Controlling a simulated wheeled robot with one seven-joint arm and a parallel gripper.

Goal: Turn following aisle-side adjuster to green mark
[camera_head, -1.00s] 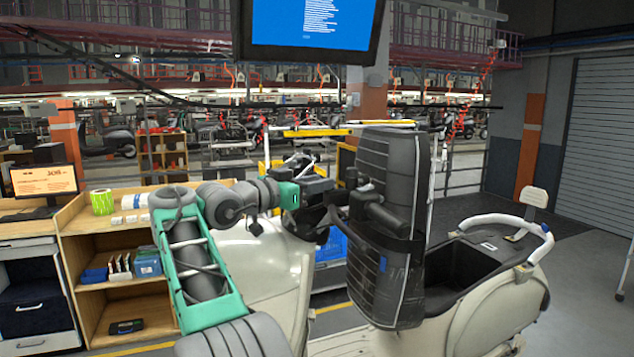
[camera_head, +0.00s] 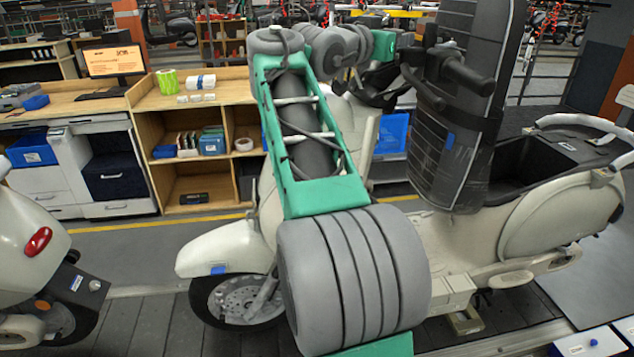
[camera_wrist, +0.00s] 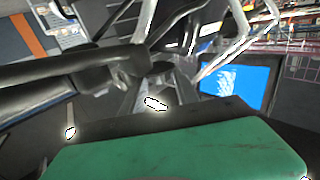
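A cream scooter (camera_head: 450,245) stands on the slat conveyor (camera_head: 135,325). Its black handlebar grip (camera_head: 463,76) sticks out near the upper middle of the head view. I cannot make out the adjuster or a green mark in either view. My arm reaches up past the scooter's front, and its green wrist part (camera_head: 381,49) is beside the handlebar. My gripper's fingertips cannot be made out among the dark parts there. In the wrist view a green part of my arm fills the bottom, with black bars and blurred metal parts beyond it.
A tall dark ribbed pad (camera_head: 465,110) stands upright on the scooter, close right of my wrist. Another cream scooter (camera_head: 28,245) is at the left edge. A wooden shelf unit (camera_head: 150,175) stands behind. A blue screen (camera_wrist: 238,80) shows in the wrist view.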

